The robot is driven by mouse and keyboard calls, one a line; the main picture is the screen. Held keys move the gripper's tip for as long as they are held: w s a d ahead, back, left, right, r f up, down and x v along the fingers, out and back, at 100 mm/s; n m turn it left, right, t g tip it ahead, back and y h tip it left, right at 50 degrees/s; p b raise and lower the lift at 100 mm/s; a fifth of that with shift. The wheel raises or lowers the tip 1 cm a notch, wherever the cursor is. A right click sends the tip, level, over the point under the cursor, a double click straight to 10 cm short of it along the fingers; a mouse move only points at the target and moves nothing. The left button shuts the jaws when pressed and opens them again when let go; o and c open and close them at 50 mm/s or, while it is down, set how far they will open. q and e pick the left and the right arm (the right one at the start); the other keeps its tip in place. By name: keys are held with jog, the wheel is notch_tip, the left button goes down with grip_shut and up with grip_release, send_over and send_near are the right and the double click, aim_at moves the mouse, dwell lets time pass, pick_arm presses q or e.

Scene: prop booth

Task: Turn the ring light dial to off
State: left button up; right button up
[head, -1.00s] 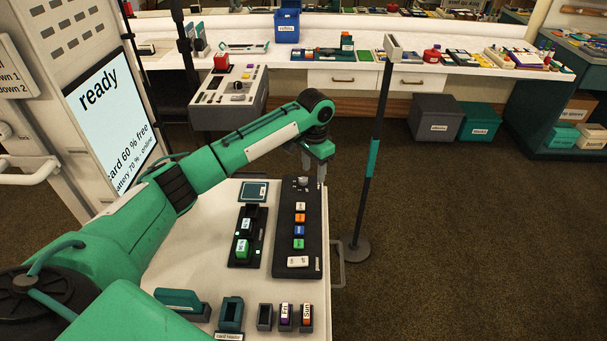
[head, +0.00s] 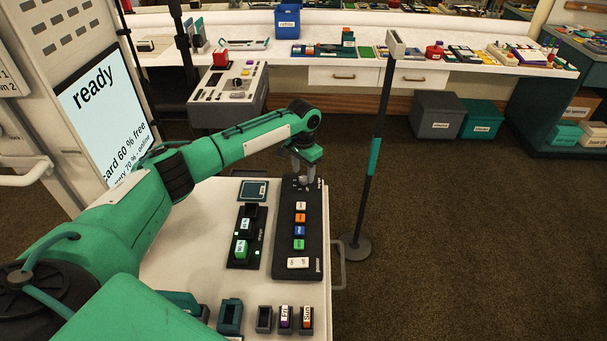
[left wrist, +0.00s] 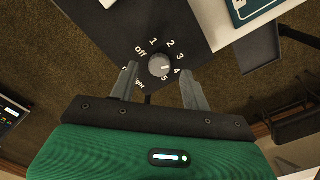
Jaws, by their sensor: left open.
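The ring light dial (left wrist: 160,66) is a round grey knob on a black panel (left wrist: 110,20), marked off and 1 to 5. Its pale mark seems to point towards 4; the exact setting is hard to tell. My left gripper (left wrist: 159,70) is open, with one finger on each side of the dial; I cannot tell whether they touch it. In the head view my left gripper (head: 301,176) points down at the far end of the panel and mostly hides the dial. My right gripper is not in view.
The same panel carries several coloured buttons and a white switch (head: 298,263). A charger (head: 242,252) stands left of it on the white cart top (head: 190,250). A pole stand (head: 374,165) rises just right of the cart. Small holders line the cart's front.

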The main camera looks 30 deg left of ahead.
aim_at(303, 181)
pick_arm(q)
jog(key=shift+f, duration=1.15)
